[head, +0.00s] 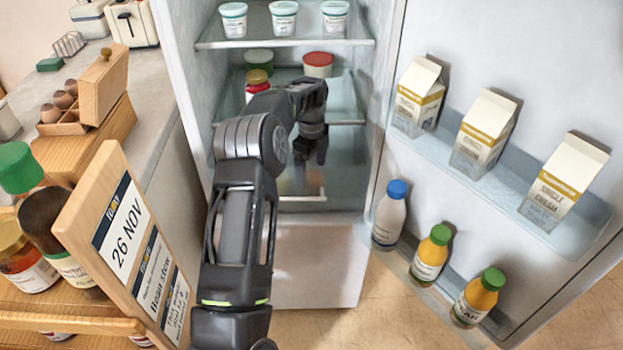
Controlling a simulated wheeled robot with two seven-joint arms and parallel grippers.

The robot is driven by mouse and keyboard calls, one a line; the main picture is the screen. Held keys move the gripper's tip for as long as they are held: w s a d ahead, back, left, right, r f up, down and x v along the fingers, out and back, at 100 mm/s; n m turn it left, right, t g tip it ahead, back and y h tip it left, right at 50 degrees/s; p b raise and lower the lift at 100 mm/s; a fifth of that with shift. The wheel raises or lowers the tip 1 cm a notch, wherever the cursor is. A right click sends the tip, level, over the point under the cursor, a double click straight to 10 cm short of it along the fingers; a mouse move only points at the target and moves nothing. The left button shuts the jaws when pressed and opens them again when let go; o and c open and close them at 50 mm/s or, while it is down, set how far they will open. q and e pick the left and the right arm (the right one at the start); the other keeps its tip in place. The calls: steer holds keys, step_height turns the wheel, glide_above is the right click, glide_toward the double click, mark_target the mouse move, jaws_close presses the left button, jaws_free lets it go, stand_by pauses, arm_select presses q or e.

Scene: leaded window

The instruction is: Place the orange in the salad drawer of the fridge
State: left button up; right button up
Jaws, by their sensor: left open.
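The fridge (190,70) stands open, with its door swung out to the right. The salad drawer (345,185) is the clear bin at the bottom of the fridge. My left arm reaches into the fridge from below. My left gripper (312,152) is open, pointing down over the drawer, with nothing seen between its fingers. A faint orange tint shows low in the drawer area beside my arm; I cannot tell whether it is the orange. No orange shows clearly elsewhere. My forearm hides part of the drawer. My right gripper is out of view.
Several milk cartons (485,130) and bottles (430,255) fill the door shelves on the right. Jars (318,65) and tubs (284,18) stand on the shelves above the gripper. A wooden sign (120,240) and jars stand at the left, near my arm.

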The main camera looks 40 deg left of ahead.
arm_select(q)
step_height(320, 180, up, 7)
steer(key=shift+f, duration=0.1)
steer(key=shift+c, duration=0.4)
stand_by(1.2)
